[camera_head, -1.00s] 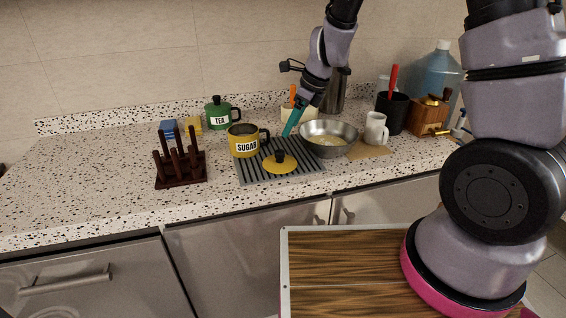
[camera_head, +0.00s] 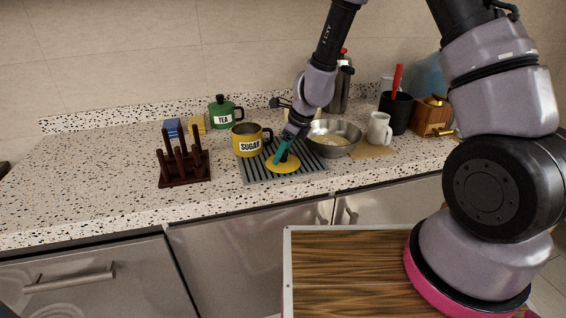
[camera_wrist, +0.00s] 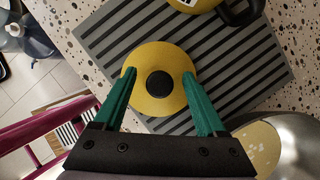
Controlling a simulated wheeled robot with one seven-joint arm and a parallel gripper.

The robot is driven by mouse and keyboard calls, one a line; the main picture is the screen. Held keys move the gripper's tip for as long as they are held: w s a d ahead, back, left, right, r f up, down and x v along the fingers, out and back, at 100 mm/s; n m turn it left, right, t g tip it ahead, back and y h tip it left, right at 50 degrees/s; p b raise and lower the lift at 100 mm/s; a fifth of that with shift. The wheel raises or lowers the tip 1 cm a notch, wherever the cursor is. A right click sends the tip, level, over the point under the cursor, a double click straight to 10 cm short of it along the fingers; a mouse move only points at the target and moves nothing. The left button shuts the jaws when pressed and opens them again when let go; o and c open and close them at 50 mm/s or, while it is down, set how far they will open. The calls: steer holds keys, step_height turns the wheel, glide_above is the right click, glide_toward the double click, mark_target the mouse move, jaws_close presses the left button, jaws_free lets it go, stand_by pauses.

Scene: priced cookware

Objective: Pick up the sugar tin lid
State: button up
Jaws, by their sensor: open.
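The sugar tin lid is a round yellow lid (camera_head: 283,166) with a black knob, lying on the grey ribbed mat (camera_head: 312,174). It also shows in the wrist view (camera_wrist: 160,58), with its dark knob in the middle. My gripper (camera_head: 280,157) has teal fingers and is at the lid. In the wrist view my gripper (camera_wrist: 160,88) is open, with one finger on each side of the knob, over the lid's edges. Whether the fingers touch the lid I cannot tell. The yellow sugar tin (camera_head: 247,142), labelled SUGAR, stands open just behind and left of the lid.
A metal pan (camera_head: 335,146) stands close to the right of the lid. A dark wooden peg rack (camera_head: 184,168) stands to the left. A green TEA tin (camera_head: 224,114) is behind. A white mug (camera_head: 380,130) and a dark utensil pot (camera_head: 396,113) are to the right.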

jaws_close()
stand_by(0.3)
